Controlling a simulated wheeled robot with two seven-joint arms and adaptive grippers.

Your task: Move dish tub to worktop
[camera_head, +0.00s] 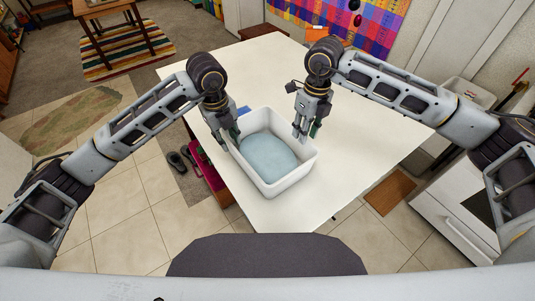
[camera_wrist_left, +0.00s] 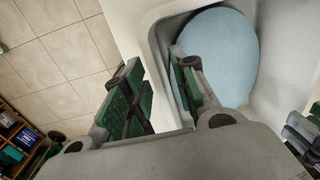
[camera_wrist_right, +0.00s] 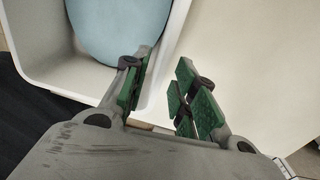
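The dish tub (camera_head: 303,172) is a white rectangular tub with a pale blue rounded thing (camera_head: 268,152) inside. It sits upright on a white table (camera_head: 350,160), near the table's front-left edge. My left gripper (camera_head: 232,136) is at its left wall. In the left wrist view the tub's rim (camera_wrist_left: 153,38) runs between the spread fingers (camera_wrist_left: 158,92), one outside and one over the inside. My right gripper (camera_head: 306,130) is at the right wall. In the right wrist view the tub (camera_wrist_right: 35,45) has its wall between the parted fingers (camera_wrist_right: 165,92). Contact is unclear.
A small blue item (camera_head: 243,111) lies behind the tub, partly hidden. A white cabinet (camera_head: 455,215) stands at the right. A magenta item (camera_head: 203,165) and dark shoes (camera_head: 180,160) are left of the table.

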